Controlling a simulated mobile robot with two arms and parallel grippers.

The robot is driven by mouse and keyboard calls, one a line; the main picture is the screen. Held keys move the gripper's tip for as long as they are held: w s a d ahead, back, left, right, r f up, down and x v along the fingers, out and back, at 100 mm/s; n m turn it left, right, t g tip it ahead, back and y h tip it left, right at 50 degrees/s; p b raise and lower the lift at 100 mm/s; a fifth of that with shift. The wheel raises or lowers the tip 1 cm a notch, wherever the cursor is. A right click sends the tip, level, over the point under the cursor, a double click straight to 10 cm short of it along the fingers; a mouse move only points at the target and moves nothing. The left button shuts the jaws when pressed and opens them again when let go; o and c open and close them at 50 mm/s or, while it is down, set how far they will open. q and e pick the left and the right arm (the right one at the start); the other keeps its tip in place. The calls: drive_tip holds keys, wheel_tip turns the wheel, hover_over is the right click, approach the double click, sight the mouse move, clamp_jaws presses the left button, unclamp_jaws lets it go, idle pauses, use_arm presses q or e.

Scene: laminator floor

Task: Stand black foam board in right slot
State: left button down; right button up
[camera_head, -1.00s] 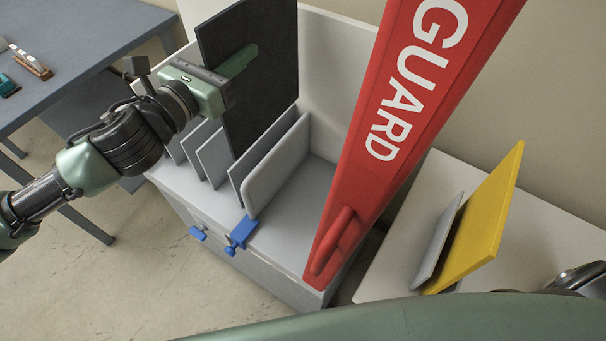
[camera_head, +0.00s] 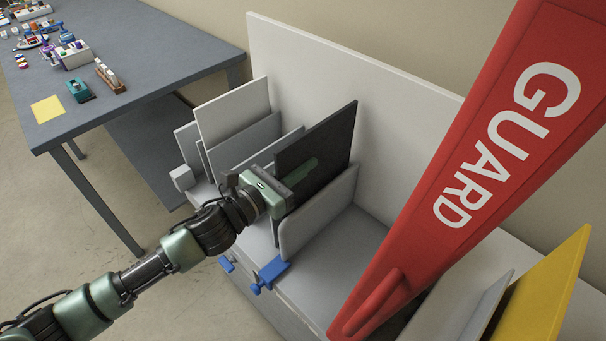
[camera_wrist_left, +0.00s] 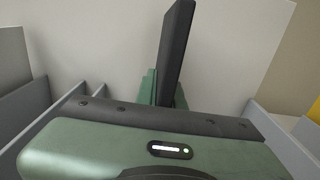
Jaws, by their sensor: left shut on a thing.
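The black foam board (camera_head: 325,140) stands upright in the rack (camera_head: 345,250), between a grey divider on its left and the thick pale grey divider (camera_head: 310,222) on its right. Its lower edge is hidden behind that divider. My left gripper (camera_head: 298,176) is shut on the board near its front edge. In the left wrist view the board (camera_wrist_left: 175,50) rises edge-on between the fingers (camera_wrist_left: 163,90), leaning slightly to the right at its top. My right gripper is not in view.
A red GUARD panel (camera_head: 470,160) slants across the right side, close to the rack. White and grey boards (camera_head: 232,112) stand in slots left of the black one. Blue clamps (camera_head: 268,275) sit on the rack's front edge. A yellow board (camera_head: 545,290) stands at far right.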

sight(317, 174)
use_arm(q)
wheel_tip(317, 174, down, 3)
drive_tip(key=shift+f, duration=0.1)
drive_tip(key=shift+f+b, duration=0.55)
drive_tip(key=shift+b, duration=0.05)
drive_tip(key=c, duration=1.5)
unclamp_jaws()
